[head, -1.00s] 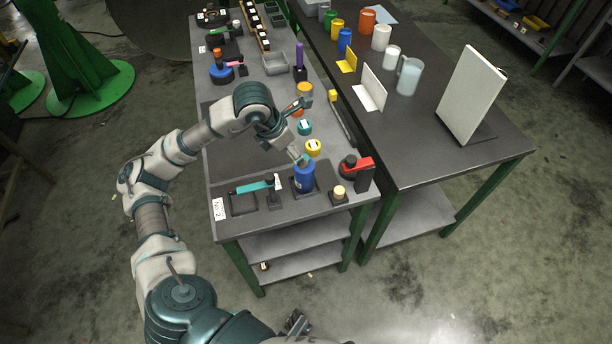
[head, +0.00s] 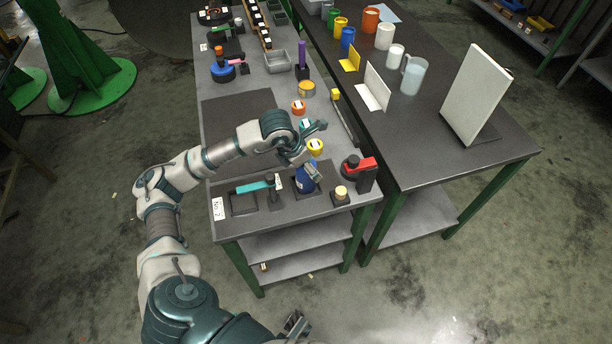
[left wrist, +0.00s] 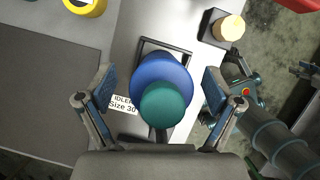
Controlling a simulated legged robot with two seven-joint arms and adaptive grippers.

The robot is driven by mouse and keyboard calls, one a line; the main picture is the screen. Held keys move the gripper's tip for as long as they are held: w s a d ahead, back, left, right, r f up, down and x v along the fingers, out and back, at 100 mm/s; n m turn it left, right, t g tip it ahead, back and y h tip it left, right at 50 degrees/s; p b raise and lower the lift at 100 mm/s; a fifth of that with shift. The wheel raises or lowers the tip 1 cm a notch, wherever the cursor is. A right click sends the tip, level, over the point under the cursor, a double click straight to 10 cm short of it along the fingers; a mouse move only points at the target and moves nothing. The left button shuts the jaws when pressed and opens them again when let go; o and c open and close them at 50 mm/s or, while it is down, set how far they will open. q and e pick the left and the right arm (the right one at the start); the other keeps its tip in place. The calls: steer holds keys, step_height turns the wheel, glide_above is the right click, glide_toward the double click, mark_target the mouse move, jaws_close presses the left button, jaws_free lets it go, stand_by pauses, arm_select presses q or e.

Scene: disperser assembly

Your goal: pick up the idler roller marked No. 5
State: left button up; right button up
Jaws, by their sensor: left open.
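A blue cylinder (head: 305,186) with a teal top stands in a dark square holder at the near end of the left bench. The left wrist view shows its blue body (left wrist: 160,70) and teal top (left wrist: 166,106) from above. My left gripper (left wrist: 158,92) is open, one finger on each side of it, with visible gaps; the head view shows this gripper (head: 308,168) over the cylinder. A label (left wrist: 124,103) beside it reads "IDLER Size 30". No "No. 5" mark is legible. My right gripper (head: 297,325) shows only partly at the bottom edge.
A red-and-black device (head: 359,168) and a small block with a cream knob (head: 341,192) stand to the right. A teal-handled tool (head: 255,186) lies left. The dark mat (head: 238,115) is bare.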

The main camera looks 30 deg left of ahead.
arm_select(q)
jaws_close()
